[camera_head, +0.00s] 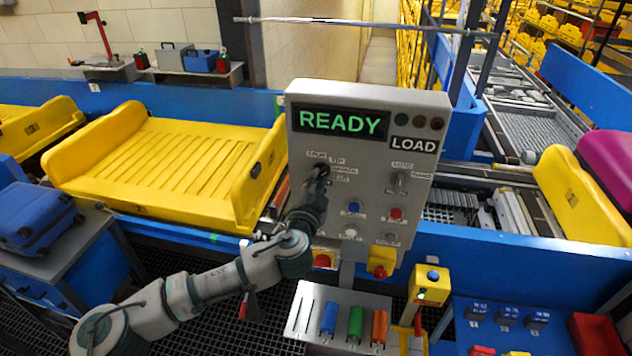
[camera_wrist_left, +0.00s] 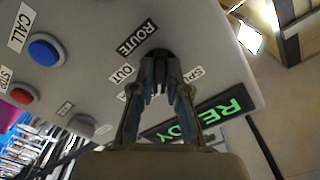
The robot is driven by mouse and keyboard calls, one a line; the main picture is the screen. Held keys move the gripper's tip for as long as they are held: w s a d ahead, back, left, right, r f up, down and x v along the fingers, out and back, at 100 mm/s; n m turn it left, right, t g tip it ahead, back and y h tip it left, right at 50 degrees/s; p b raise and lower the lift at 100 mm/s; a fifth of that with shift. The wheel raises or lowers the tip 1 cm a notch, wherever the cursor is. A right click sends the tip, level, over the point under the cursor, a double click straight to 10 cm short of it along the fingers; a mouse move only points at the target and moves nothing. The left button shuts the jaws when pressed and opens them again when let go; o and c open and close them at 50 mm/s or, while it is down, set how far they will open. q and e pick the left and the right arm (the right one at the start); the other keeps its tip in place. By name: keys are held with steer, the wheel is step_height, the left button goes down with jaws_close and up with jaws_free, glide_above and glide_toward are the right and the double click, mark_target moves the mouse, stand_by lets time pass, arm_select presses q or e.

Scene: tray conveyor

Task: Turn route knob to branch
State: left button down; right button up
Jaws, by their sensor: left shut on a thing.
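The grey control panel (camera_head: 365,100) stands in the middle of the head view, with a lit green READY display (camera_head: 343,122) and a LOAD label. The route knob sits at its upper left, largely hidden behind my left gripper (camera_head: 318,180), which is shut on it. In the left wrist view the gripper (camera_wrist_left: 160,92) reaches to the panel face (camera_wrist_left: 90,60) beside the ROUTE and OUT labels. The dark knob shows only partly between the fingers, so its pointing direction cannot be told. My right gripper is not in view.
The panel also bears a second knob (camera_head: 401,182), a blue button (camera_head: 353,208) and a red button (camera_head: 396,213). A yellow tray (camera_head: 160,165) lies on the conveyor at left. A blue suitcase (camera_head: 38,218) rests on a side table. A holder with coloured items (camera_head: 300,305) stands below the panel.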

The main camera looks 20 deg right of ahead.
arm_select(q)
steer(key=shift+r+m+p, duration=0.2)
steer(key=shift+m+p, duration=0.35)
steer(key=shift+m, duration=1.25)
steer(key=shift+r+m+p, duration=0.15)
steer(key=shift+m+p, duration=0.35)
steer(key=shift+m, duration=1.3)
steer(key=shift+f, duration=0.1)
steer(key=c, duration=1.2)
jaws_free()
steer(key=shift+d, duration=0.1)
steer(key=shift+o, duration=0.2)
steer(key=shift+d+f, duration=0.15)
steer(key=shift+d, duration=0.05)
